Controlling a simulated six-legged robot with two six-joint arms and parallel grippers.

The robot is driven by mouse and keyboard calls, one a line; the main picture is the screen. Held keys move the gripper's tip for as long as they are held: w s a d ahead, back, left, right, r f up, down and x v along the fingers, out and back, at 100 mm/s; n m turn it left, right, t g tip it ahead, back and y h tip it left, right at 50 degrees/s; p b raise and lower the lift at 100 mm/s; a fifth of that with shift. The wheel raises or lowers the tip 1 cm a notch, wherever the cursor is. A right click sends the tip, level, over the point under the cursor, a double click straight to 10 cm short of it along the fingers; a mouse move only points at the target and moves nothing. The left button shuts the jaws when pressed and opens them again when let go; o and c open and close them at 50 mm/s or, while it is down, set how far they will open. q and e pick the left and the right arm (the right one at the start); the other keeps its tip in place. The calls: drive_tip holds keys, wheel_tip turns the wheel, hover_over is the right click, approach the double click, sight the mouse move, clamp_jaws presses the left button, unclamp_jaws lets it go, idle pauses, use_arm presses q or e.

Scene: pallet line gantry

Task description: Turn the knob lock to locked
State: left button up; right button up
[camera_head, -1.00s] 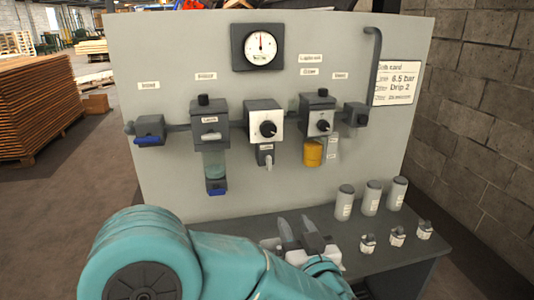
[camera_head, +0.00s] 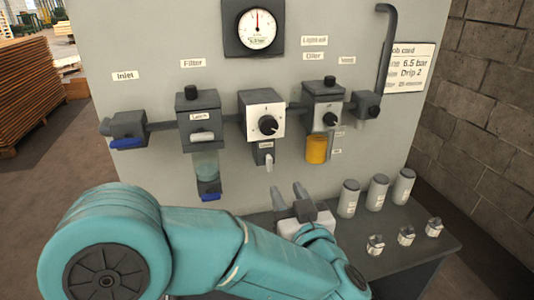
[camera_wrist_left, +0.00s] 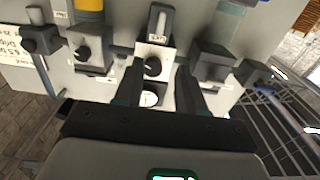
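The knob lock (camera_head: 268,156) is a small labelled block with a pale lever pointing down, under the regulator on the panel. Its label is too small to read surely. The regulator (camera_head: 264,109) has a white face and a round black knob (camera_head: 267,125). In the wrist view, which is upside down, the lock (camera_wrist_left: 158,22) shows above the black knob (camera_wrist_left: 152,67). My left gripper (camera_head: 289,189) is open and empty, its fingers pointing up toward the panel, below and slightly right of the lock and apart from it. My right gripper is not in view.
A pressure gauge (camera_head: 257,29) hangs above the regulator. The filter (camera_head: 199,121) is to the left, the oiler (camera_head: 321,103) with its yellow bowl to the right. Several grey bottles and small labelled parts stand on the dark bench (camera_head: 390,254) at the right.

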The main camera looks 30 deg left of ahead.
sight(270, 159)
use_arm(q)
drive_tip(key=p+x, duration=0.2)
drive_tip(key=x, duration=1.2)
drive_tip(key=shift+w+d+f, duration=0.1)
drive_tip(key=shift+w+a+p, duration=0.2)
drive_tip(key=shift+a+p, duration=0.1)
drive_tip(key=shift+a, duration=0.15)
drive_tip(key=shift+w, duration=0.1)
clamp_jaws()
